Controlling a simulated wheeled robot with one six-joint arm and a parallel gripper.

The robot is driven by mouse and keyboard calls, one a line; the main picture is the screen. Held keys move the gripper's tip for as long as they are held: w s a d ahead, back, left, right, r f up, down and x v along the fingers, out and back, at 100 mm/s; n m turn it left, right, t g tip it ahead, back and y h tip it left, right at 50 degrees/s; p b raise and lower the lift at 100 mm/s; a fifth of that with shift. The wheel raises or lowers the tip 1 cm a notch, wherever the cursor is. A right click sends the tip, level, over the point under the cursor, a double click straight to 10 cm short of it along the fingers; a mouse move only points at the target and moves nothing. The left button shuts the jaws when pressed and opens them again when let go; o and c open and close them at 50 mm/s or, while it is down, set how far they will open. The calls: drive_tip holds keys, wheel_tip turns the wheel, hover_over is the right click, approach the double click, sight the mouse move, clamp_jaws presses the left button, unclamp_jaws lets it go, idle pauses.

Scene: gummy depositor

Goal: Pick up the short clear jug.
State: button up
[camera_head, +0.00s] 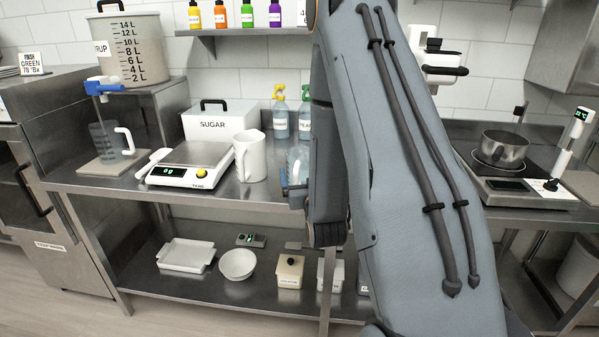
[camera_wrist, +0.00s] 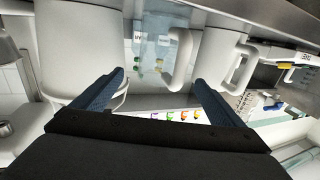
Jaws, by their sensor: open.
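A clear jug (camera_head: 298,157) stands on the steel counter beside my arm in the head view, partly hidden by the arm. In the wrist view its bluish clear body (camera_wrist: 152,32) and white handle (camera_wrist: 182,55) are ahead of the fingertips, overlapping the labelled bottles behind. My gripper (camera_wrist: 160,80) is open, with nothing seen between its blue fingers. The jug appears beyond the fingers; I cannot tell the exact gap. In the head view the gripper is mostly hidden by my arm. Another clear jug (camera_head: 106,140) with a white handle stands under the syrup tap at the left.
An opaque white jug (camera_head: 250,157) stands left of the near clear jug, with a scale (camera_head: 188,164) beyond it. Spray bottles (camera_head: 280,113) and a sugar box (camera_head: 219,122) stand behind. A shelf (camera_head: 232,31) is above. A pot (camera_head: 501,148) is at the right.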

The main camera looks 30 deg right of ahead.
sight(302, 163)
drive_tip(key=shift+r+p+x, duration=0.15)
drive_tip(key=shift+p+x, duration=0.7)
drive_tip(key=shift+x, duration=1.05)
drive_tip(key=shift+r+p+x, duration=0.15)
drive_tip(key=shift+p+x, duration=0.7)
drive_tip(key=shift+x, duration=1.1)
drive_tip(key=c, duration=1.3)
drive_tip(key=shift+c, duration=0.2)
drive_tip(key=shift+r, duration=0.1)
wheel_tip(302, 163, up, 10)
drive_tip(key=b, duration=0.2)
drive_tip(key=shift+b, duration=0.35)
drive_tip(key=o, duration=0.4)
drive_tip(key=c, duration=0.7)
drive_tip(key=shift+s+d, duration=0.1)
drive_tip(key=shift+s, duration=0.1)
